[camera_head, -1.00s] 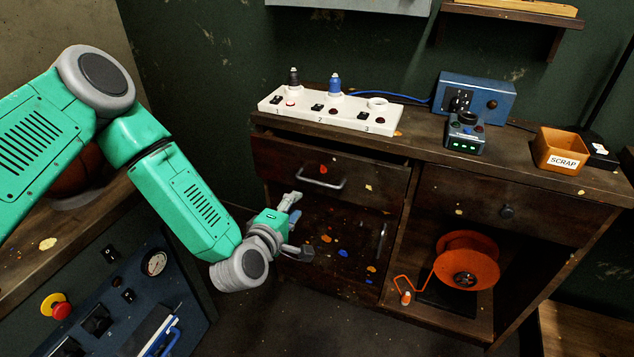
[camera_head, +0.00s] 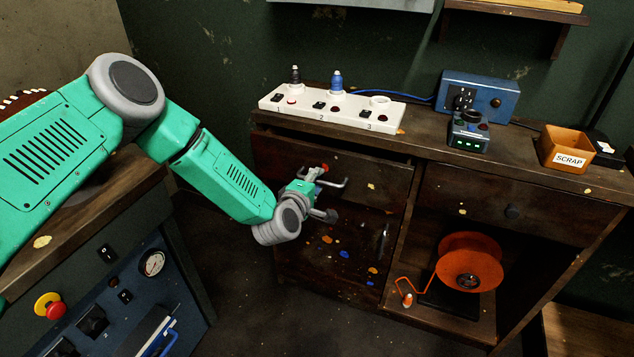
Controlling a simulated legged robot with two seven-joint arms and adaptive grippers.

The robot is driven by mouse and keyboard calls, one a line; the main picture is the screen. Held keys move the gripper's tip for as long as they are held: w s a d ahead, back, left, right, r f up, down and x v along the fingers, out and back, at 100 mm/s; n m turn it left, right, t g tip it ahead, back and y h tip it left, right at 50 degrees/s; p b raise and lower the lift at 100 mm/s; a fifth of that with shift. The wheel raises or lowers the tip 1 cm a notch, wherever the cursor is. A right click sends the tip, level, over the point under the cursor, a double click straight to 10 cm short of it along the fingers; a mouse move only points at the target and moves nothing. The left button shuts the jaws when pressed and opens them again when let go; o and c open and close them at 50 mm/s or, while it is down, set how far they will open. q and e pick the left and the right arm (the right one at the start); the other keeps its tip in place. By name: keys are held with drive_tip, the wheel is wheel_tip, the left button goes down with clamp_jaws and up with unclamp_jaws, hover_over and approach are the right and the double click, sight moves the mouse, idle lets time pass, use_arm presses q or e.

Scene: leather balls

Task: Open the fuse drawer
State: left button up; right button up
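A dark wooden drawer (camera_head: 385,178) with a metal bar handle (camera_head: 343,184) is at the upper left of the cabinet. A dark gap runs along the drawer's top edge; I cannot tell whether it is slightly ajar. A second drawer (camera_head: 470,198) with a round knob (camera_head: 512,211) is to its right and looks closed. No label shows which one is the fuse drawer. My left gripper (camera_head: 323,191) is open in front of the bar handle, its fingers spread above and below. It hides part of the handle; I cannot tell whether they touch. My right gripper is out of view.
A white socket strip (camera_head: 345,115), a blue box (camera_head: 490,97), a small meter (camera_head: 466,135) and an orange scrap bin (camera_head: 566,146) stand on the cabinet top. An orange reel (camera_head: 469,262) sits in the lower right shelf. A blue control panel (camera_head: 130,310) is at lower left.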

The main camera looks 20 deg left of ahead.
use_arm(q)
drive_tip(key=shift+d, duration=0.1)
drive_tip(key=shift+c, duration=0.5)
drive_tip(key=shift+d, duration=0.1)
clamp_jaws()
drive_tip(key=shift+d, duration=0.15)
drive_tip(key=shift+s, duration=0.15)
drive_tip(key=f+p+v, duration=0.2)
drive_tip(key=p+v, duration=0.1)
drive_tip(key=v, duration=0.9)
drive_tip(key=shift+s+f+p, duration=0.3)
drive_tip(key=shift+s+f, duration=0.05)
drive_tip(key=shift+s, duration=0.25)
drive_tip(key=shift+o, duration=0.5)
unclamp_jaws()
drive_tip(key=shift+w, duration=0.15)
drive_tip(key=shift+r, duration=0.1)
